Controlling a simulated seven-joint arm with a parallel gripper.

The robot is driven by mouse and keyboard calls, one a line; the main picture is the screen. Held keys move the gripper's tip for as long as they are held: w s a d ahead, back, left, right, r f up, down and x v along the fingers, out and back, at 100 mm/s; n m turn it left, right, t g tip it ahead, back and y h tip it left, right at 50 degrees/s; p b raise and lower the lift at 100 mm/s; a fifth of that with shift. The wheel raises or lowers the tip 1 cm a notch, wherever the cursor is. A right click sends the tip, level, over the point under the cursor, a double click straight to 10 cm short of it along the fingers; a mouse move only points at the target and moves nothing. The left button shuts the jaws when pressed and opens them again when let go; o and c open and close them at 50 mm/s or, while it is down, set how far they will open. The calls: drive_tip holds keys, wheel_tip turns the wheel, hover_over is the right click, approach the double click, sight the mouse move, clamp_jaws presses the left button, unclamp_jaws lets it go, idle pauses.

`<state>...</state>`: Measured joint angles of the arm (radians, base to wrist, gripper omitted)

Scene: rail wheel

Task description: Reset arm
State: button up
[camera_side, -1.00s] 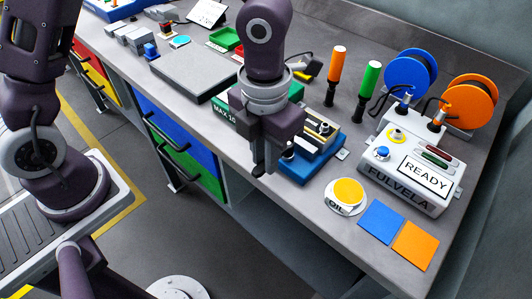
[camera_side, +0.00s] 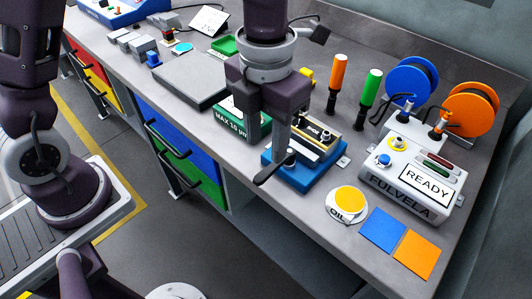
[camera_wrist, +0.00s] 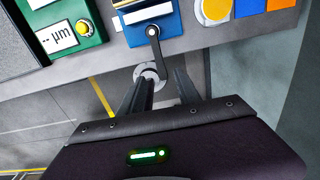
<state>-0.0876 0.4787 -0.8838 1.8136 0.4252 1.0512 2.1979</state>
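My gripper (camera_side: 268,136) hangs fingers-down above the front edge of the bench, by the blue vise (camera_side: 296,172). In the wrist view my gripper (camera_wrist: 161,82) has its two fingers apart, with nothing held between them. A black crank lever (camera_side: 273,168) sticks out from the front of the vise, just below the fingers in the side view. The lever also shows in the wrist view (camera_wrist: 155,52), beyond the fingertips; the gripper looks clear of it. The vise carries a light metal bar on top, partly hidden by a finger in the side view.
A green gauge box (camera_side: 228,117) stands left of the vise. An oil pot with a yellow top (camera_side: 349,198), blue (camera_side: 383,229) and orange (camera_side: 416,254) squares, and a FULVELA box reading READY (camera_side: 412,180) are to the right. Orange and green-handled tools stand behind.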

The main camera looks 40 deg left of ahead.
drive_tip(key=shift+r, duration=0.45)
drive_tip(key=s+a+r+m+t, duration=0.2)
drive_tip(key=s+a+m, duration=0.4)
drive_tip(key=m, duration=1.2)
drive_tip(key=s+a+r+m+t, duration=0.3)
drive_tip(key=a+m, duration=0.7)
drive_tip(key=m, duration=0.7)
drive_tip(key=s+r, duration=0.2)
drive_tip(key=s, duration=0.1)
drive_tip(key=shift+s+r+m+t, duration=0.25)
drive_tip(key=shift+m+t, duration=0.05)
drive_tip(key=shift+m, duration=0.1)
